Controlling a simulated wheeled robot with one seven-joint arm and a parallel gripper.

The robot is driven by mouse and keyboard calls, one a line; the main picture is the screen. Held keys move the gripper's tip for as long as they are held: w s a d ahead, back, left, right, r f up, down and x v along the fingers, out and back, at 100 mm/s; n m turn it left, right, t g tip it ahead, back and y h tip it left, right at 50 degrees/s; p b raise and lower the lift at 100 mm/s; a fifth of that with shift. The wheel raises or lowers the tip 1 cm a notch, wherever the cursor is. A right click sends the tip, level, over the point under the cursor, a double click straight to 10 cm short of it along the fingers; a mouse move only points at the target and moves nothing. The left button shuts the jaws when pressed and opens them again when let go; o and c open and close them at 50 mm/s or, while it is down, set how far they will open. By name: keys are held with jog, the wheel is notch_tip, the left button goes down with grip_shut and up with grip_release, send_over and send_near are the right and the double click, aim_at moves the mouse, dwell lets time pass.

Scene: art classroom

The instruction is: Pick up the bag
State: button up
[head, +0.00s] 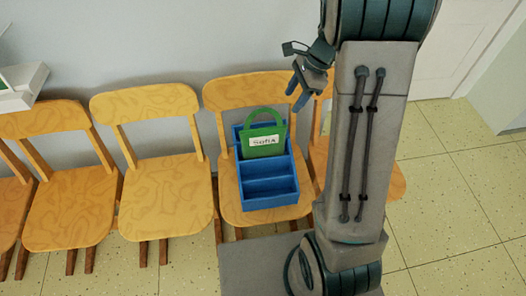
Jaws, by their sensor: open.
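The bag (264,134) is green with an arched handle and a white label reading "SOFIA". It stands upright in the back part of a blue compartmented box (269,187). The box rests on the seat of a wooden chair (228,204). My gripper (296,95) is open and empty, up and to the right of the bag, apart from it. Its two blue fingers point down and to the left. The lower part of the bag is hidden inside the box.
More wooden chairs (165,193) stand in a row along the grey wall (150,40). My arm covers part of the chair at the right (393,181). A white object (22,92) shows at the far left. Tiled floor (455,190) is clear at the right.

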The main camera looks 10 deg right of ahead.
aim_at(280, 126)
jog(key=shift+m, duration=0.4)
jog(key=x, duration=0.3)
jog(key=b+x, duration=0.1)
jog(key=x, duration=0.3)
jog(key=w+d+b+x, duration=0.1)
jog(key=x, duration=0.2)
jog(key=shift+f, duration=0.5)
jog(key=x, duration=0.1)
jog(key=b+x, duration=0.1)
jog(key=x, duration=0.1)
jog(key=b+x, duration=0.1)
jog(key=x, duration=0.1)
jog(key=shift+s+d+f, duration=0.15)
jog(key=shift+d+f, duration=0.05)
jog(key=shift+d, duration=0.05)
grip_shut()
jog(key=shift+r, duration=0.1)
